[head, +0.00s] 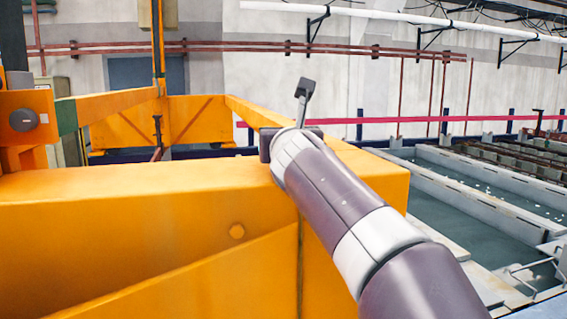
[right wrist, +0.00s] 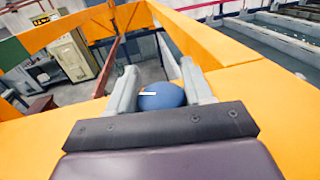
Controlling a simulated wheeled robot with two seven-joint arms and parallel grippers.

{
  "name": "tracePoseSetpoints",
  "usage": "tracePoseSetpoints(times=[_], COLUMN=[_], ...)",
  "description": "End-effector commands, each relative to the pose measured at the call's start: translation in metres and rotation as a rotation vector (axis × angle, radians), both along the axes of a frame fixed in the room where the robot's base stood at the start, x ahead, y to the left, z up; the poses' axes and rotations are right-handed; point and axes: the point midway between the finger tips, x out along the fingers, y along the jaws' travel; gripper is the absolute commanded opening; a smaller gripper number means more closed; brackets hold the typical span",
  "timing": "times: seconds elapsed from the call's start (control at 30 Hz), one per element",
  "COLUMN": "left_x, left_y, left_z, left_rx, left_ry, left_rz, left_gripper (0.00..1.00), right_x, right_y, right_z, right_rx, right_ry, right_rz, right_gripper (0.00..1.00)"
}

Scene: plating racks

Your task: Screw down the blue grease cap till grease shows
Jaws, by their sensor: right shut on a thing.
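The blue grease cap (right wrist: 160,97) shows in the right wrist view, low between the two grey fingers of my right gripper (right wrist: 158,88). It is rounded, with a small white and orange mark on top. My right gripper is shut on it, at the top of the orange beam (right wrist: 240,140). No grease can be made out around the cap, whose lower part is hidden by my gripper. In the head view my right arm reaches over the beam and hides the cap. My left gripper is not in view.
The orange frame (head: 120,215) fills the left and front, with an open space inside it. Grey tanks of liquid (head: 460,215) lie to the right. A red band (head: 400,120) runs across behind.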

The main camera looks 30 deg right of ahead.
Motion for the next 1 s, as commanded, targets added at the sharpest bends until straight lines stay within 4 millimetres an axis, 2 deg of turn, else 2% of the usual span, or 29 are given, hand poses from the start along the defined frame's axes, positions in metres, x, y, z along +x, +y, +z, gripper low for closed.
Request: tracePoseSetpoints(times=[0.3,0.33,0.37,0.63,0.73,0.87,1.0], left_x=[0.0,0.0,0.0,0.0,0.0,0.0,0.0], left_y=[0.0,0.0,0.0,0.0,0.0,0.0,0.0], left_z=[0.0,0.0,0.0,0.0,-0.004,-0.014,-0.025], left_rx=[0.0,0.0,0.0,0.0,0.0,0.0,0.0], left_ry=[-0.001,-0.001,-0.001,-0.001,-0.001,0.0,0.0], left_rz=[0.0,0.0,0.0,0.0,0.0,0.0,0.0], left_gripper=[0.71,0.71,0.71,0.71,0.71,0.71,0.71], right_x=[0.001,0.001,0.001,0.0,-0.008,-0.035,-0.072], right_y=[-0.001,-0.001,-0.001,0.0,0.003,0.015,0.03], right_z=[-0.001,-0.001,-0.001,-0.001,-0.002,-0.003,-0.004], right_rx=[0.004,0.004,0.003,0.002,0.001,0.002,0.002], right_ry=[0.006,0.006,0.005,0.005,0.003,-0.001,0.0], right_rz=[-0.006,-0.006,-0.006,-0.005,-0.004,-0.003,-0.002], right_gripper=[0.2,0.6,0.7,0.71,0.71,0.71,0.71])
